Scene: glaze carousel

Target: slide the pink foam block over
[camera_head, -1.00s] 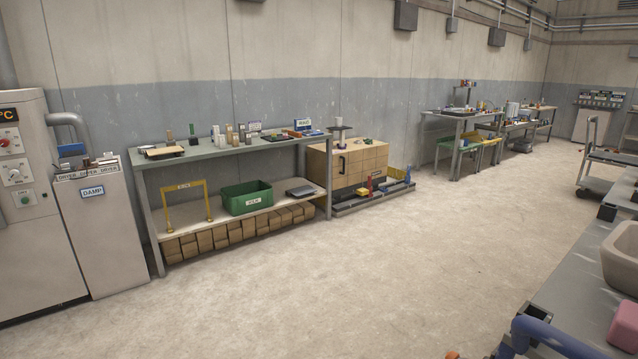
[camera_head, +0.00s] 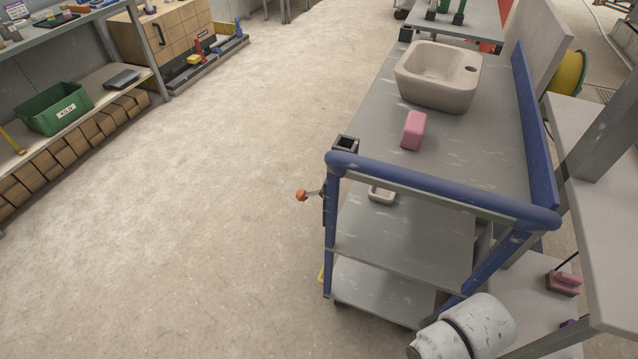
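The pink foam block (camera_head: 413,130) stands on the grey top of a cart (camera_head: 376,133), in front of a beige basin (camera_head: 438,76). The block and basin look apart, with a small gap between them. A white and grey rounded part at the bottom right looks like a link of my arm. My gripper is not in view, so its state and distance from the block are hidden.
The cart has a blue push handle (camera_head: 440,188) at its near end and a raised blue board (camera_head: 535,125) along its right side. Lower shelves hold a small white dish (camera_head: 381,195). Another pink block (camera_head: 563,283) lies at right. Open floor (camera_head: 220,220) lies left.

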